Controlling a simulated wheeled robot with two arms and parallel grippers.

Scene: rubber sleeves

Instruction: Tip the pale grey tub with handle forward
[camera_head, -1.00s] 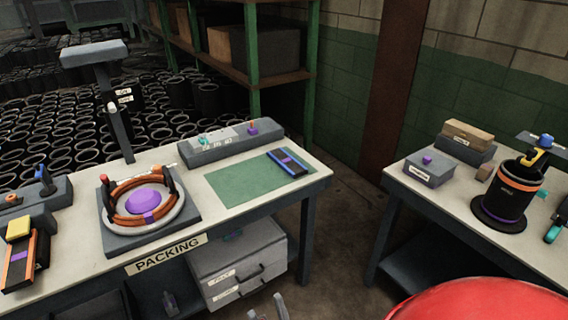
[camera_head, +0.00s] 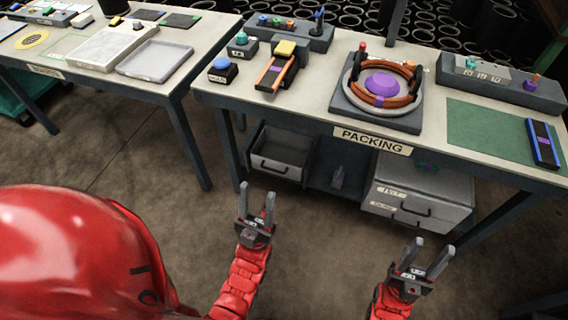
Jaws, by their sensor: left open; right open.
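An open-topped grey tub (camera_head: 274,167) with a small dark handle on its front sits under the left part of the packing bench; I take it for the pale grey tub. Its inside looks empty. My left gripper (camera_head: 256,190) is open and empty in front of and below it, apart from it. Neither gripper touches anything.
The packing bench (camera_head: 320,109) carries a ring fixture (camera_head: 379,85), small devices and a green mat (camera_head: 482,132). Its dark legs flank the shelf space. Another bench (camera_head: 92,72) stands left with trays. The floor (camera_head: 130,150) in front is clear.

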